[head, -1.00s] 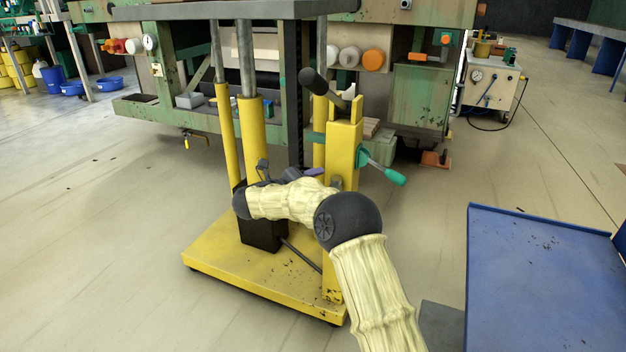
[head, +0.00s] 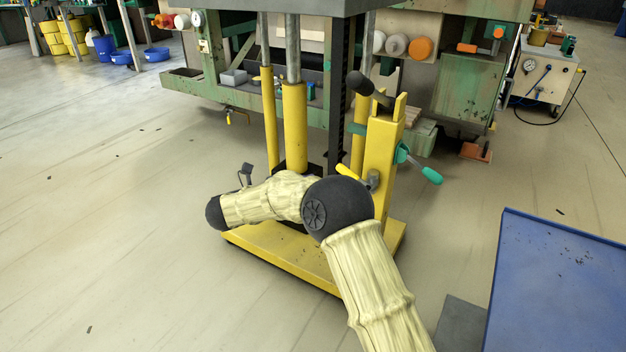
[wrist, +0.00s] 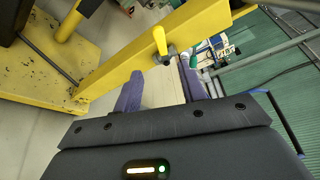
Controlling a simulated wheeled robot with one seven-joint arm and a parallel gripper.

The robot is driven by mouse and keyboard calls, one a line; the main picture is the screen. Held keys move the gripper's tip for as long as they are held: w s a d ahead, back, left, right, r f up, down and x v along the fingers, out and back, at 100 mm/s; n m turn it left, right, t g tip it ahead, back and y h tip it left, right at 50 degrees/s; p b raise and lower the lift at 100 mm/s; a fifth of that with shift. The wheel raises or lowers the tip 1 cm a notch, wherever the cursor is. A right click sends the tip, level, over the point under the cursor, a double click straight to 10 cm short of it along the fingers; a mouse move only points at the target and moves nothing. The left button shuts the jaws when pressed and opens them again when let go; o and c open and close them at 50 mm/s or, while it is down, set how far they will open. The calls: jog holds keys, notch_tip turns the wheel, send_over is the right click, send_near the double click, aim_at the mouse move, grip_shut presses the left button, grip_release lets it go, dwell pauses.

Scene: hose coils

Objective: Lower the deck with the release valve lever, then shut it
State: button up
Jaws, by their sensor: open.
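The grey deck (head: 300,7) stands raised on posts above the yellow lift base (head: 290,262), at the top edge of the head view. A lever with a yellow handle (head: 347,171) sits on a grey valve body (head: 374,181) on the lift's yellow upright (head: 381,150). The yellow handle (wrist: 160,40) also shows in the wrist view, just beyond my fingertips. My gripper (wrist: 158,66) has two purple fingers, apart, with nothing between them; I see no contact with the lever. In the head view my arm hides the gripper.
A teal-handled lever (head: 430,175) sticks out right of the upright, and a black-gripped handle (head: 360,83) rises above it. A green machine (head: 465,90) stands behind the lift. A blue-topped table (head: 560,285) is at the right. The floor at the left is clear.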

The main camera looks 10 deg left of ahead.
jog(key=c, duration=0.3)
jog(key=shift+w+d+r+n+t+y, duration=0.15)
jog(key=shift+w+r+n+t+y, duration=0.05)
jog(key=shift+w+r+n+t, duration=0.2)
jog(key=shift+w+d+r+n+t+y, duration=0.2)
jog(key=shift+w+r+n, duration=0.1)
jog(key=shift+w+r, duration=0.2)
grip_shut()
jog(key=w+d+r+n+t+y+p, duration=0.1)
jog(key=d+r+n+y+p, duration=0.15)
jog(key=r+n+y, duration=0.4)
jog(key=w+d+r+n+t+y+p, duration=0.1)
jog(key=w+d+n+t+y+p, duration=0.2)
jog(key=n, duration=0.6)
jog(key=s+d+f+n+g+p, duration=0.1)
jog(key=s+d+f+n+g, duration=0.1)
jog(key=s+d+n+g, duration=0.2)
jog(key=s+d+f+n+g, duration=0.3)
jog(key=s+d+n+g, duration=0.2)
jog(key=s+d, duration=0.6)
jog(key=s+d+f+n+g+p, duration=0.1)
jog(key=s+d+f+n+g, duration=0.2)
jog(key=s, duration=1.4)
jog(key=d+n+g, duration=0.2)
jog(key=d, duration=0.2)
jog(key=shift+s+d+y+p, duration=0.15)
jog(key=shift+s+y+p, duration=0.15)
jog(key=shift+s+y, duration=0.1)
jog(key=shift+f, duration=0.1)
